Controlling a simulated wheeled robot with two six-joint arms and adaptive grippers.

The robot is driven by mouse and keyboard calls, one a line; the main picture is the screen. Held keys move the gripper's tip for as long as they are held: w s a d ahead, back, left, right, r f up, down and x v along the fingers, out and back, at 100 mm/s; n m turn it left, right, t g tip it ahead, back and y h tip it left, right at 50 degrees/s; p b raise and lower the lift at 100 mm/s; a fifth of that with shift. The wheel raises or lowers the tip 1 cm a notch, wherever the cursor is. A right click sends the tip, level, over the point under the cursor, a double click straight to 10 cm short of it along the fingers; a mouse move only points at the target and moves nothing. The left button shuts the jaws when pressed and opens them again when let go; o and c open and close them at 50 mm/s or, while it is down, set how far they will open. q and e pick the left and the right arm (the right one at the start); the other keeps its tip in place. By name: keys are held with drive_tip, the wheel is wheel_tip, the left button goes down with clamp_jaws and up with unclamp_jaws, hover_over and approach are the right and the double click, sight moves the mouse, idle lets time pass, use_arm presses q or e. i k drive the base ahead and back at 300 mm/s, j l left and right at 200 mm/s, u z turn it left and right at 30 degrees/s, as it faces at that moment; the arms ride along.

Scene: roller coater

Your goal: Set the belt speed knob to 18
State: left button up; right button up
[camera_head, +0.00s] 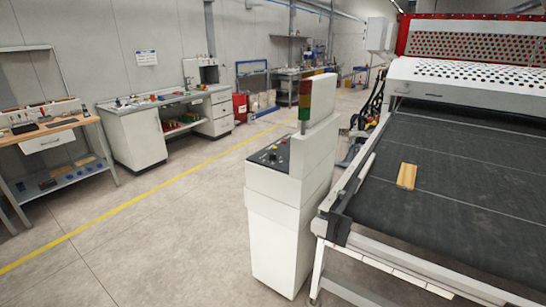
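A white control cabinet (275,225) stands in the middle of the view, left of the conveyor. Its slanted dark control panel (269,155) carries several small knobs and buttons, among them a yellow-and-red one. The panel is too small here to tell which is the belt speed knob or to read any setting. A red and green signal light (305,100) rises behind the panel. Neither of my grippers is in view.
A dark conveyor belt (460,190) with a wooden board (407,176) on it fills the right side. A white workbench (135,140) and a wooden-topped bench (45,130) stand at the left wall. The floor left of the cabinet is clear, with a yellow line (150,194) across it.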

sight(272, 156)
drive_tip(key=i+j, duration=0.45)
drive_tip(key=j, duration=0.15)
drive_tip(key=i+j, duration=0.45)
drive_tip(key=j, duration=0.15)
